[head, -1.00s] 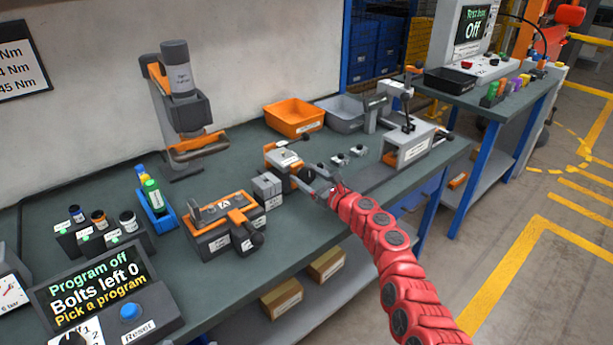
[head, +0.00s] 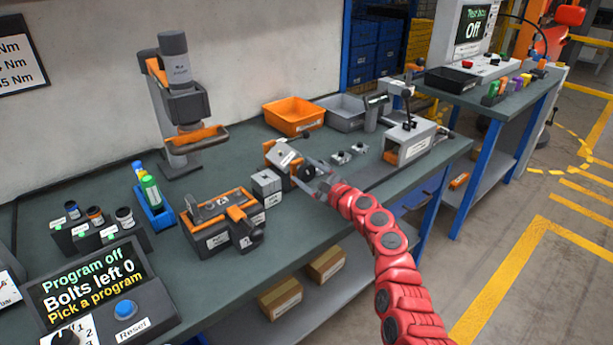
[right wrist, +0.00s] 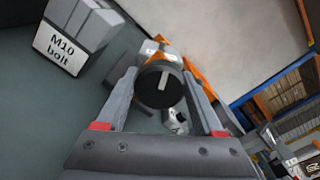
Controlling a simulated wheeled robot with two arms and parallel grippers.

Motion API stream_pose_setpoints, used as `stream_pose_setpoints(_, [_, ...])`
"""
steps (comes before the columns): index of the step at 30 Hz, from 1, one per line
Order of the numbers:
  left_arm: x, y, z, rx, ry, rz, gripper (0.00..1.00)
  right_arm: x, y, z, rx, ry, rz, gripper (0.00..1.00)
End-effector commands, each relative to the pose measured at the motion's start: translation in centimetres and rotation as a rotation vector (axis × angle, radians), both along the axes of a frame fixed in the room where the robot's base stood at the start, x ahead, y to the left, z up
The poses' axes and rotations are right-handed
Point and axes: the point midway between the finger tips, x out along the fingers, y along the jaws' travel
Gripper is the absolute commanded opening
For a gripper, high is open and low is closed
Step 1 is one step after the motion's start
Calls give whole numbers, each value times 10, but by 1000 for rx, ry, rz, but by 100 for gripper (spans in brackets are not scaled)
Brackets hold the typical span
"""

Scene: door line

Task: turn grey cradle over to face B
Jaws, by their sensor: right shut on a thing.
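The grey cradle (head: 283,153) sits in an orange and dark mount near the middle of the bench. Its block is tilted, with a white label towards me; I cannot read a face letter on it. A round dark knob (head: 306,173) is on its near right side. My right gripper (head: 311,177) is shut on this knob. In the right wrist view the knob (right wrist: 160,92), with a pale mark, is between the two fingers, and the cradle behind is mostly hidden. My left gripper is not in view.
An orange-topped fixture (head: 220,222) and grey bolt blocks (head: 266,184) stand left of the cradle. Small metal parts (head: 341,157) and a grey fixture (head: 408,145) are to its right. An orange bin (head: 293,117) is behind. The front bench strip is mostly clear.

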Motion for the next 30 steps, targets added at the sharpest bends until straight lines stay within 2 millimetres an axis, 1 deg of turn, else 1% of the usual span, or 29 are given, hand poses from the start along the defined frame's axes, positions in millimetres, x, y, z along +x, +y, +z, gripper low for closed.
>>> stream_pose_setpoints(1, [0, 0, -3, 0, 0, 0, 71, 0, 0, -2, -17, -12, 0, 14])
stream_pose_setpoints(7, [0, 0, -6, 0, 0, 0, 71, 0, 0, -1, -62, -44, -1, 14])
stream_pose_setpoints(21, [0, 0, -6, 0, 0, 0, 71, 0, 0, -1, -74, -52, -1, 14])
stream_pose_setpoints(22, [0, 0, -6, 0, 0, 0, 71, 0, 0, -1, -74, -52, -1, 73])
stream_pose_setpoints(26, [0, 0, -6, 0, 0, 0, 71, 0, 0, -1, -73, -52, -1, 96])
stream_pose_setpoints(27, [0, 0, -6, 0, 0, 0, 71, 0, 0, -1, -73, -52, -1, 99])
stream_pose_setpoints(30, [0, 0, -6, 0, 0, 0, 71, 0, 0, 0, -73, -52, -1, 99])
